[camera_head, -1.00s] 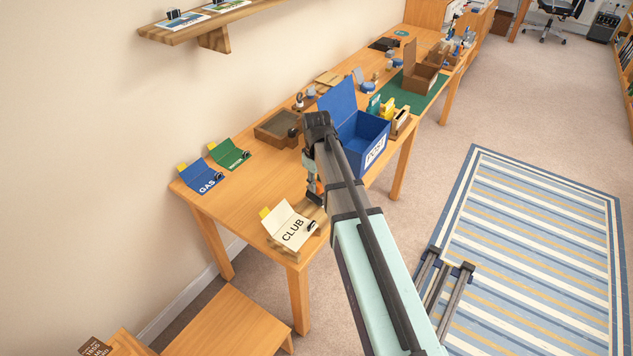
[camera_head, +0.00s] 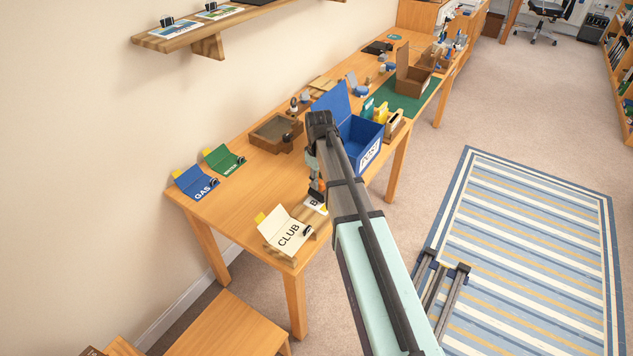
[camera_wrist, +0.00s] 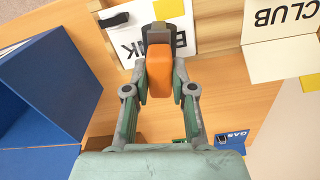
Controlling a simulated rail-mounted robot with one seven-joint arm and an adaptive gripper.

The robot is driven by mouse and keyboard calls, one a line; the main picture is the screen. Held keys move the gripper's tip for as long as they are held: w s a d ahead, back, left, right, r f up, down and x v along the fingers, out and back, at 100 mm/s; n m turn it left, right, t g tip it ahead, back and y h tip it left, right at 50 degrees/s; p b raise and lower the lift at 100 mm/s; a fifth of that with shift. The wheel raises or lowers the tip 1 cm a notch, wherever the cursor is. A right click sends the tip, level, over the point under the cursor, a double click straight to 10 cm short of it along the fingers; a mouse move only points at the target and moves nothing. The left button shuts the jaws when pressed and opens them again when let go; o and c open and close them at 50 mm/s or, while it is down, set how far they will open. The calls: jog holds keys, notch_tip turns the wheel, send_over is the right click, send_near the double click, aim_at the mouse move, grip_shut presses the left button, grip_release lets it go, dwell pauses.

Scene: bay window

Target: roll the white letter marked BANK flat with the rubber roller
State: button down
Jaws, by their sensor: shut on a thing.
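The white letter marked BANK (camera_wrist: 130,38) lies open on a wooden stand, its middle letters hidden behind the roller. In the head view only a corner of it with a B (camera_head: 316,205) shows beside my arm. A black clip sits at one edge and a yellow tab at another. My gripper (camera_wrist: 160,80) is shut on the orange handle of the rubber roller (camera_wrist: 160,72). The roller's dark head overlaps the letter in the wrist view; I cannot tell whether it touches. In the head view my gripper (camera_head: 317,188) is just above the letter, partly hidden.
The cream CLUB letter (camera_head: 287,232) stands beside BANK at the table's near end. The blue GAS letter (camera_head: 196,183) and green WATER letter (camera_head: 224,160) lie along the wall side. An open blue box (camera_head: 367,143) and brown tray (camera_head: 275,133) stand farther back. Bare table lies between.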

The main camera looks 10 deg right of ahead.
jog(key=shift+w+d+f, duration=0.1)
jog(key=shift+w+d, duration=0.75)
jog(key=shift+d, duration=0.15)
jog(key=shift+w+d+p, duration=0.55)
jog(key=shift+w+d, duration=0.6)
jog(key=shift+d, duration=0.1)
jog(key=shift+s+a, duration=1.35)
jog(key=shift+a, duration=0.1)
jog(key=shift+s+a+r+p, duration=0.2)
jog(key=shift+s+a+p, duration=0.6)
jog(key=shift+s+a, duration=1.35)
jog(key=shift+a+f, duration=0.1)
jog(key=shift+a, duration=0.1)
jog(key=shift+w+d, duration=0.1)
jog(key=shift+w, duration=0.1)
